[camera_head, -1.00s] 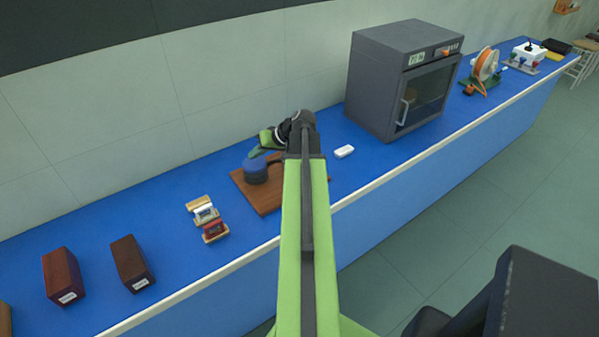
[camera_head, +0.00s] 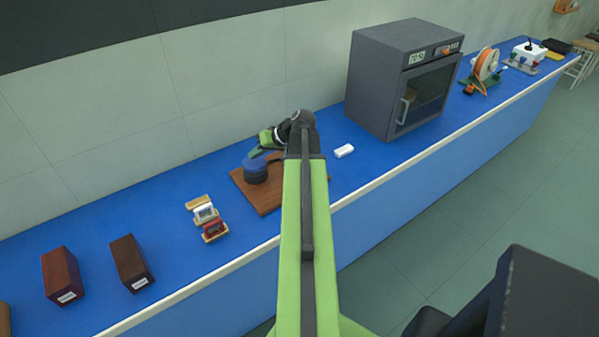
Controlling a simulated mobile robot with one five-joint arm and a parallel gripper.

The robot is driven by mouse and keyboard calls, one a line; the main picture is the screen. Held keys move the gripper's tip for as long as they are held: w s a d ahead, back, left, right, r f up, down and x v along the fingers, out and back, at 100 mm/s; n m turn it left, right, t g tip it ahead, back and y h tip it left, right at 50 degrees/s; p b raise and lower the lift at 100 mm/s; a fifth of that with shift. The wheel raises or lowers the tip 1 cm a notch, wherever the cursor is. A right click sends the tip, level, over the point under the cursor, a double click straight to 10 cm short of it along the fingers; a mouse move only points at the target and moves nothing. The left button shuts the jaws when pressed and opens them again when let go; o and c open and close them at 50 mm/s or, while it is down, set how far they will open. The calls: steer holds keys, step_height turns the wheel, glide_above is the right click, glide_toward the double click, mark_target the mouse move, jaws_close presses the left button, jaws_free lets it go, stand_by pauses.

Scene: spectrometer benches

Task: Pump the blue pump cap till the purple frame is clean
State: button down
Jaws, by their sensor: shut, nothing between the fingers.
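The blue pump cap (camera_head: 255,168) stands on a brown wooden board (camera_head: 267,202) on the blue bench. My gripper (camera_head: 258,153) is at the cap's top, pointing down and left; its fingers are small and partly merge with the cap, and I cannot tell whether they touch it. It is shut with nothing seen between the fingers. My green arm covers the right part of the board. I see no purple frame; small holders with a white piece (camera_head: 205,213) and a red piece (camera_head: 214,229) lie left of the board.
Two dark brown blocks (camera_head: 62,276) (camera_head: 129,263) stand at the left. A white small block (camera_head: 344,151) lies right of my arm. A grey oven-like cabinet (camera_head: 385,84) stands farther right, with an orange reel (camera_head: 486,65) beyond. The bench's front edge is pale.

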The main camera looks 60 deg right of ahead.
mark_target(256, 162)
steer(key=shift+f, duration=0.25)
steer(key=shift+f+b, duration=0.6)
steer(key=shift+b, duration=0.1)
stand_by(0.5)
steer(key=shift+r, duration=0.1)
steer(key=shift+r+p, duration=0.95)
steer(key=shift+p, duration=0.1)
steer(key=shift+r, duration=0.1)
step_height(256, 162, up, 6)
steer(key=p, duration=0.6)
steer(key=shift+w, duration=0.1)
